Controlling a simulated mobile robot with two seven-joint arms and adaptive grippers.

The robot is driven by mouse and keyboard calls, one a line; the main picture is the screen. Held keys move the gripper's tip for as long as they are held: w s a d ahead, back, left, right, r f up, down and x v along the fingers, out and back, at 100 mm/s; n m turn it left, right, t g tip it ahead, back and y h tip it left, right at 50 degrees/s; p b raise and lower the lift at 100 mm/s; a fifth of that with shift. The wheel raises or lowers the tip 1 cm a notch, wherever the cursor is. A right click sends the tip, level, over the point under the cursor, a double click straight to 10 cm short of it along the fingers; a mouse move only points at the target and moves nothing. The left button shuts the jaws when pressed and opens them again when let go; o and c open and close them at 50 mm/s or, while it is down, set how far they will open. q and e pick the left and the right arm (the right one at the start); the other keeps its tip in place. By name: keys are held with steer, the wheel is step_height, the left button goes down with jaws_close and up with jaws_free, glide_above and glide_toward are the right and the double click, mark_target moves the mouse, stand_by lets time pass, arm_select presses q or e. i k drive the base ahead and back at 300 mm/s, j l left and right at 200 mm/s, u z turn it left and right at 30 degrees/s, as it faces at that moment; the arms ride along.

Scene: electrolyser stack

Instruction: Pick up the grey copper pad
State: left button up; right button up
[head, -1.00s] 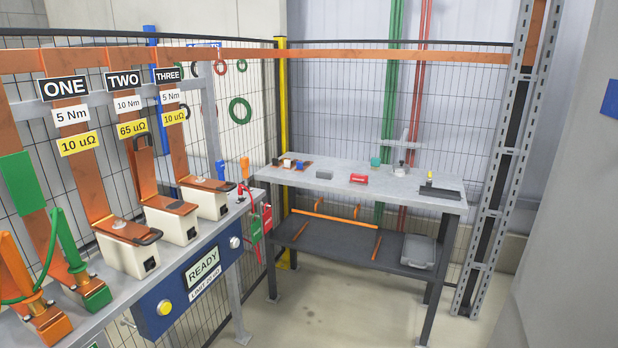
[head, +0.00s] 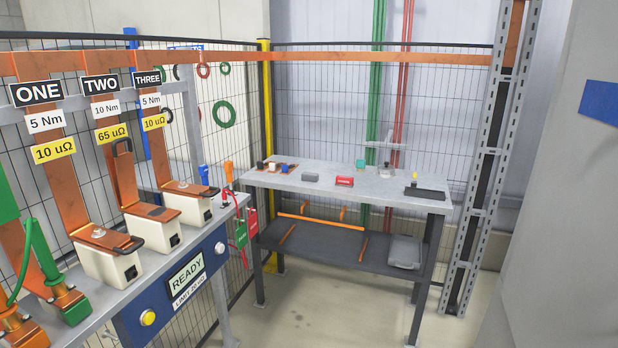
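A small grey block (head: 310,177) lies on the grey workbench top (head: 394,187) at the back, left of a red block (head: 345,181). It is the likeliest grey pad in sight, but it is too small to read any marking. Nothing touches it. Neither of my grippers shows in the head view.
The bench also holds small coloured items on a brown mat (head: 277,167), a teal item (head: 360,163), a stand (head: 385,160) and a dark tray (head: 425,192). A grey bin (head: 405,252) sits on its lower shelf. The copper-bar rig with the READY panel (head: 186,273) stands left. Floor before the bench is clear.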

mark_target(306, 176)
steer(key=i+l+u, duration=0.25)
steer(key=i, duration=0.25)
steer(key=i+l+u, duration=0.25)
steer(key=i+l, duration=0.15)
steer(key=i+l+u, duration=0.55)
steer(key=i+l, duration=0.15)
steer(key=l, duration=0.3)
